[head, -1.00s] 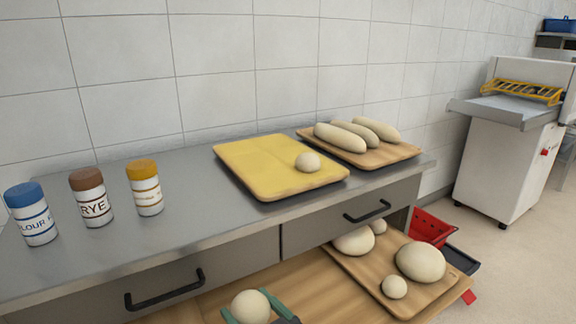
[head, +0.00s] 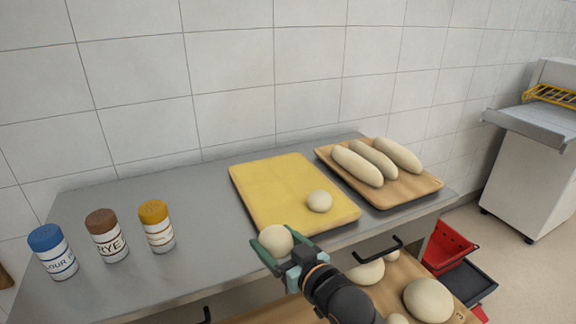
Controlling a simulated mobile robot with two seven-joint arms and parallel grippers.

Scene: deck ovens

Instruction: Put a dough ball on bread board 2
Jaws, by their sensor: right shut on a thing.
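My right gripper (head: 282,248) has green fingers and is shut on a pale round dough ball (head: 275,239). It holds the ball in front of the near edge of a yellow-topped board (head: 268,187) on the steel counter. Another dough ball (head: 319,201) sits on that yellow board, near its right side. A wooden board (head: 405,196) bearing three long loaves stands just right of it. I cannot read a number on either counter board. My left gripper is not in view.
Three jars, with blue (head: 52,252), brown (head: 107,236) and yellow (head: 157,227) lids, stand on the left of the counter. A lower wooden board marked 3 (head: 459,317) holds several dough pieces. Red and dark crates (head: 449,246) are at right.

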